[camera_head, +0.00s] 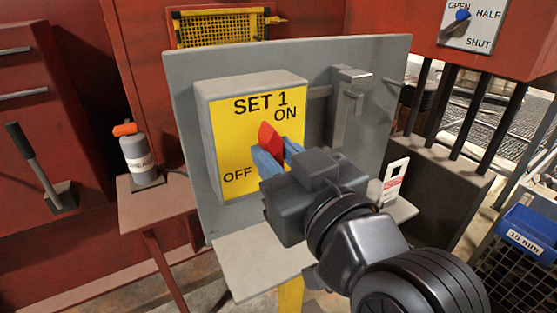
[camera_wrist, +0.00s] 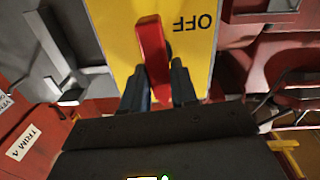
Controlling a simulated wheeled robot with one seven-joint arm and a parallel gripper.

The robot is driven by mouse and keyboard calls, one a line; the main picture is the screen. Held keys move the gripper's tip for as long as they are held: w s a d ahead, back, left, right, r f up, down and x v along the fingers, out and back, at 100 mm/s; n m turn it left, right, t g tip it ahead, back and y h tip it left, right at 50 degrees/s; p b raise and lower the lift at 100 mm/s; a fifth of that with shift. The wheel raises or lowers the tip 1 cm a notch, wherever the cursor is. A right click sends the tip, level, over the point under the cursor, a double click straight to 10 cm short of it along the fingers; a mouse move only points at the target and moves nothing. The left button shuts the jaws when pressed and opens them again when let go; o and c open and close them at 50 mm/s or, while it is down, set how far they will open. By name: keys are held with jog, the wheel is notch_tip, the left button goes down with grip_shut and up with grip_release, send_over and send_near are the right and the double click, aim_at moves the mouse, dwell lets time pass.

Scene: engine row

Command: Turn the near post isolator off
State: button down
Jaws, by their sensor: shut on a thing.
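The isolator is a grey box with a yellow face (camera_head: 222,138) marked SET 1, ON at upper right and OFF at lower left. It is mounted on a grey panel (camera_head: 375,75) on a post. Its red handle (camera_head: 268,138) tilts up and slightly left in the head view, between the two words. The red handle (camera_wrist: 153,50) also shows in the wrist view, on the yellow face beside an upside-down OFF. My gripper (camera_head: 277,155) is at the face with its blue-grey fingers closed on the handle. In the wrist view its fingertips (camera_wrist: 160,80) lie on both sides of the handle.
A grey bracket (camera_head: 346,110) stands out from the panel to the right of the box. A small shelf (camera_head: 262,262) juts out below. A bottle with an orange top (camera_head: 140,158) stands on a side ledge at left. A blue bin (camera_head: 527,235) is at far right.

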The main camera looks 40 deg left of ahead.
jog(key=shift+s+a+f+n+b, duration=0.1)
jog(key=shift+s+f+n+b, duration=0.15)
jog(key=shift+n+b, duration=2.55)
jog(key=shift+s+a+f+n+b, duration=0.15)
jog(key=shift+f+n+b, duration=0.15)
jog(key=shift+n+b, duration=2.45)
jog(key=shift+s+a+f+n+b, duration=0.1)
jog(key=shift+s+f+n+b, duration=0.15)
jog(key=shift+n+b, duration=2.55)
jog(key=shift+n, duration=0.35)
jog(key=c, duration=1)
grip_release()
jog(key=shift+o, duration=0.2)
jog(key=v, duration=0.7)
jog(key=shift+d, duration=0.35)
jog(key=shift+s, duration=0.15)
